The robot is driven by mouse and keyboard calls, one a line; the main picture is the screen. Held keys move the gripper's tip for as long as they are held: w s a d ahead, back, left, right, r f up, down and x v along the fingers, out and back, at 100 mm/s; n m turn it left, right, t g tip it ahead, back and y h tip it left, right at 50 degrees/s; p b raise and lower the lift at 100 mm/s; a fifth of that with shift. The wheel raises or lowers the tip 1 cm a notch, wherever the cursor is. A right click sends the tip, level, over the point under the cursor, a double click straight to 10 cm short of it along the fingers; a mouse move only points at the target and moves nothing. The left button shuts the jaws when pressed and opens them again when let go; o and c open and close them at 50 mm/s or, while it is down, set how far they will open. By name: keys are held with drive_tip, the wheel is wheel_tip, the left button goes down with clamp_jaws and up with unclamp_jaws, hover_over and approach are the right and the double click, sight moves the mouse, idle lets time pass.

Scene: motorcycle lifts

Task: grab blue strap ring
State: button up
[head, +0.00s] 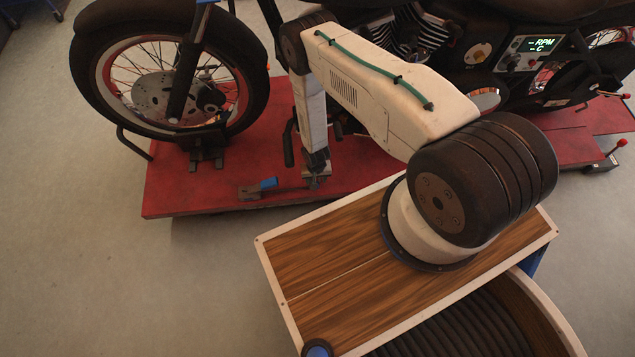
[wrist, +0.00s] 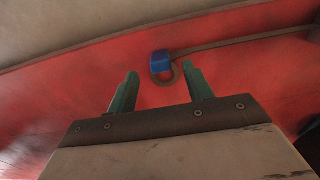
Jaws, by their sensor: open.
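A blue strap ring (wrist: 161,64) is in the upper middle of the wrist view, a blue block with a dark curved loop below it. A dark strap runs from it to the right. The blue part also shows in the head view (head: 268,183), over the front edge of the red lift platform (head: 200,190). My gripper (wrist: 164,84) is open, with its two green fingers apart, and the loop shows between the fingertips in the wrist view. Nothing is held. In the head view my gripper (head: 315,175) is right of the blue part; its fingertips are hard to make out.
A motorcycle stands on the platform, its front wheel (head: 165,80) held in a dark stand (head: 205,150) left of my arm. Dark bars (head: 290,140) stand close to my gripper. Grey floor (head: 110,260) at the left is clear.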

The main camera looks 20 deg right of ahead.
wheel_tip(320, 180, down, 4)
drive_tip(key=shift+s+a+f, duration=0.15)
drive_tip(key=shift+f, duration=0.05)
drive_tip(key=c, duration=1.1)
drive_tip(key=shift+r, duration=0.1)
